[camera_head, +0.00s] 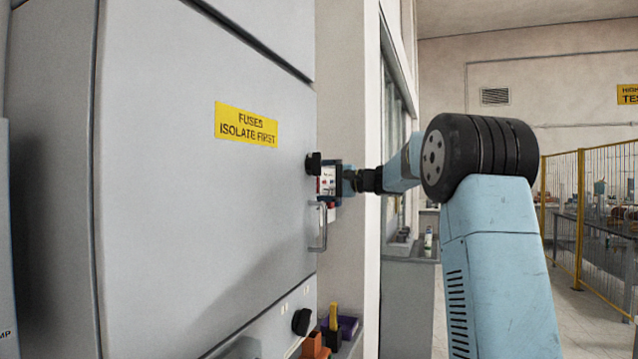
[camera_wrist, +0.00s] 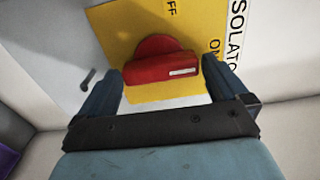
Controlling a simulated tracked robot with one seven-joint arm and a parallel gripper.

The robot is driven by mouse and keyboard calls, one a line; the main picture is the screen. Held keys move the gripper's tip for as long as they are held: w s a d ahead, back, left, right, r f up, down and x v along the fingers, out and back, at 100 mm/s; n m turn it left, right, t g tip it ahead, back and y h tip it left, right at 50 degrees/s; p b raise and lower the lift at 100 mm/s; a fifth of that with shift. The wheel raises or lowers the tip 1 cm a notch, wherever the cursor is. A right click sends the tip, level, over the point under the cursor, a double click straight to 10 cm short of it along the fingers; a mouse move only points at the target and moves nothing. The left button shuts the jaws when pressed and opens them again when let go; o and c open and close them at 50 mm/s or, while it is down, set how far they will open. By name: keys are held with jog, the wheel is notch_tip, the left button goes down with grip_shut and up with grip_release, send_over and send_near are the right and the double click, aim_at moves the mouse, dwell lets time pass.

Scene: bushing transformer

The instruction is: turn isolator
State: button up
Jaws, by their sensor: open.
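The red isolator handle (camera_wrist: 160,66) sits on a yellow plate (camera_wrist: 115,30) in the wrist view. Its bar lies across the picture, with a white mark at its right end. "ON" is printed near that right end, and part of "OFF" shows above the handle. My gripper (camera_wrist: 164,72) is open, with one finger at each end of the bar. Small gaps show on both sides; I cannot tell how deep the fingers reach. In the head view, my gripper (camera_head: 345,182) is at the right edge of the grey cabinet (camera_head: 190,200), and the handle cannot be made out clearly.
The cabinet bears a yellow "FUSES ISOLATE FIRST" label (camera_head: 246,125), a metal pull handle (camera_head: 318,226) below my gripper and a black knob (camera_head: 301,321). Small coloured items (camera_head: 325,335) stand low beside it. A yellow-framed fence (camera_head: 580,220) is at the right.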

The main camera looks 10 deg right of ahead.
jog(key=v, duration=1.3)
jog(key=shift+s+d, duration=0.25)
jog(key=shift+d, duration=0.1)
jog(key=shift+f, duration=0.1)
